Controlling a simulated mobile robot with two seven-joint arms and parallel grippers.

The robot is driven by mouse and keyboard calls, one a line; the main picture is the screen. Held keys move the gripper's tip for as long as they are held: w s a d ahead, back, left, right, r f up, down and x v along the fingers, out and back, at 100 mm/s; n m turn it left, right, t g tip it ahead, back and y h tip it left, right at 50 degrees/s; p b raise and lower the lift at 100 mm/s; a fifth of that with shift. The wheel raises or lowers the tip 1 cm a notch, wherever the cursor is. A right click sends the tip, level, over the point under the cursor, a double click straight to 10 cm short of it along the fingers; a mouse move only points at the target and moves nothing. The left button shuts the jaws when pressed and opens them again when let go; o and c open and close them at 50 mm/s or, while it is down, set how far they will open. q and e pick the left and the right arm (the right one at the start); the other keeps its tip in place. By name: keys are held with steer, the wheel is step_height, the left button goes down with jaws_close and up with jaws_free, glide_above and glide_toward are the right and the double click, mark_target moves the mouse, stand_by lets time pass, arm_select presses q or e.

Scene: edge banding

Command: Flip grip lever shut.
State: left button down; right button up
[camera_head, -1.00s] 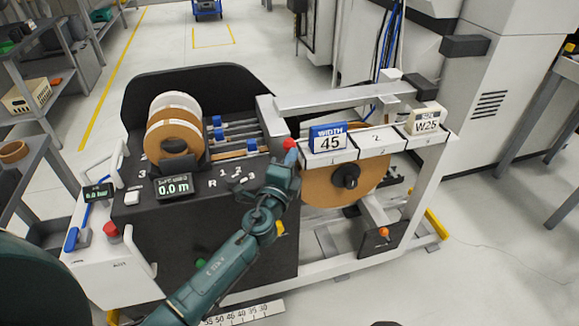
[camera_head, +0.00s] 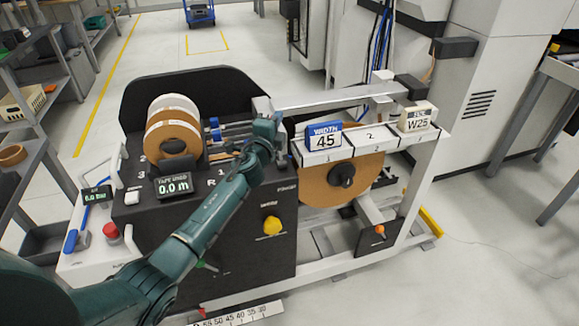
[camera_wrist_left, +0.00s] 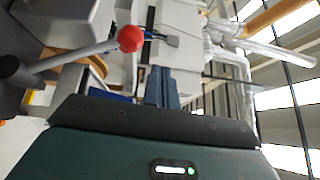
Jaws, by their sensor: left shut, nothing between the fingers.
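The lever is a silver rod (camera_wrist_left: 78,56) with a red ball knob (camera_wrist_left: 130,38), in the upper left of the left wrist view. It runs from a dark pivot at the left up to the ball. In the head view my arm hides the ball. My left gripper (camera_wrist_left: 162,72) is shut and empty, its fingertips right of the ball and lower in the wrist picture; a gap shows between them, though depth is unclear. In the head view my left gripper (camera_head: 275,119) is over the machine's top, near the left end of the white rail (camera_head: 340,96). My right gripper is not in view.
The number plate reading 45 (camera_head: 325,136) stands just right of my left gripper, and the W25 block (camera_head: 414,117) farther right. A tape reel (camera_head: 325,186) hangs below.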

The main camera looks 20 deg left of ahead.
arm_select(q)
steer(key=shift+w+a+f+b, duration=0.15)
steer(key=shift+w+a+b, duration=0.35)
steer(key=shift+w, duration=0.2)
steer(key=shift+w+a+f+b, duration=0.1)
steer(key=shift+w+a+b, duration=0.35)
steer(key=shift+w, duration=0.25)
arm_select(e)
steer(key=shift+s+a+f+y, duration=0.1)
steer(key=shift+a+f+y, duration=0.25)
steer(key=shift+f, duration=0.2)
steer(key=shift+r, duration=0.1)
